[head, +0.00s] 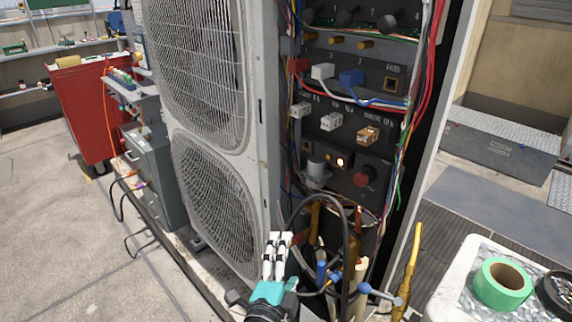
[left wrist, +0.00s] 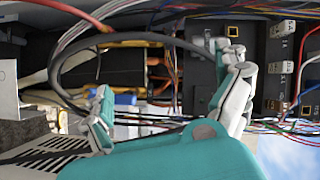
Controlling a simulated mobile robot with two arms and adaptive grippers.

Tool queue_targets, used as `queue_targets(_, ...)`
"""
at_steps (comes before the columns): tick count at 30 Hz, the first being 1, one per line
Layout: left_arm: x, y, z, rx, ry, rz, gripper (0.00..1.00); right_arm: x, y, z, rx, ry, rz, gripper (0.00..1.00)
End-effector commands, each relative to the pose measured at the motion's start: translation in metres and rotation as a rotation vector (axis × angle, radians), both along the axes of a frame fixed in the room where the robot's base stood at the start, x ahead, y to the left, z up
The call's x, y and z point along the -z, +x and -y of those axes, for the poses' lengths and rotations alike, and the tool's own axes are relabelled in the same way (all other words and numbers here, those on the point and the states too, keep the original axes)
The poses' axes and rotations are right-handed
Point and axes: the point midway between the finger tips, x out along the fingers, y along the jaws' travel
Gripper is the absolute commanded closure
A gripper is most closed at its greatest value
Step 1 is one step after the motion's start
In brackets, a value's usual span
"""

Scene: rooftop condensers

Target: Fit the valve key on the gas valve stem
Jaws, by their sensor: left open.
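My left gripper (head: 279,240) is in front of the lower right edge of the condenser. Its pale fingers point up from a teal body, and in the left wrist view the fingers (left wrist: 168,85) stand wide apart with nothing held. A black looped cable (left wrist: 125,42) passes behind and across them. To the right of the gripper are pipes and blue-handled fittings (head: 321,270), with another blue part (head: 365,288) lower right. I cannot tell which of these is the gas valve stem, and I cannot make out the valve key with certainty. My right gripper is not in view.
The condenser (head: 250,150) with fan grilles stands left of an open electrical panel (head: 340,120) with loose wires. A white-edged tray (head: 448,280) there holds green tape (head: 502,284). A red cabinet (head: 83,112) stands back left; floor at left is clear.

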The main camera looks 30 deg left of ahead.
Motion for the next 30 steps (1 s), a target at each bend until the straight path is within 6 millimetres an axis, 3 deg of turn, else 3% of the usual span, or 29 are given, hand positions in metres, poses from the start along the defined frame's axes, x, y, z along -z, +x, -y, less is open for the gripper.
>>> queue_targets(1,-0.019,0.001,-0.002,-0.01,-0.033,-0.004,0.0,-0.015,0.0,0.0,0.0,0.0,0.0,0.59)
queue_targets(15,-0.112,0.005,-0.017,-0.122,-0.484,-0.075,0.0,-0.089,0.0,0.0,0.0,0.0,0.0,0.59)
queue_targets(24,-0.171,0.003,-0.012,-0.148,-0.789,-0.11,0.0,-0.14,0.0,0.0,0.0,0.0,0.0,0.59)
queue_targets(30,-0.198,-0.001,-0.005,-0.145,-0.929,-0.131,0.0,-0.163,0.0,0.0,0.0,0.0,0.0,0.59)
